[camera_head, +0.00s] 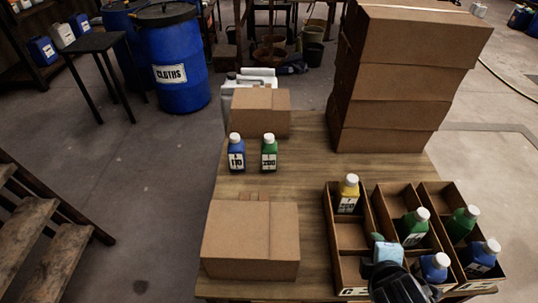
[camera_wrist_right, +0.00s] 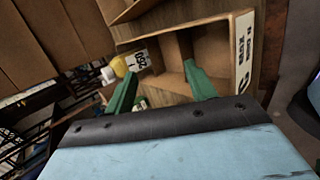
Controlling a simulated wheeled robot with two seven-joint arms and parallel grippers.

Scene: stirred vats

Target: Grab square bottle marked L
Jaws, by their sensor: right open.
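A blue bottle (camera_head: 236,155) and a green bottle (camera_head: 269,155), both white-capped and labelled, stand on the table (camera_head: 300,180). A yellow bottle (camera_head: 348,195) stands in the far compartment of the left crate (camera_head: 329,215); it also shows in the wrist view (camera_wrist_right: 133,62). Green bottles (camera_head: 413,228) (camera_head: 464,224) and blue bottles (camera_head: 433,267) (camera_head: 482,257) stand in the crates to the right. I cannot read a letter L on any bottle. My right gripper (camera_head: 381,241) is over the left crate, its green fingers (camera_wrist_right: 163,86) apart with nothing between them. My left gripper is out of view.
A closed cardboard box (camera_head: 250,240) lies at the table's front left and a smaller one (camera_head: 260,112) behind the two loose bottles. A tall stack of boxes (camera_head: 400,80) stands at the back right. The table's middle is mostly clear.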

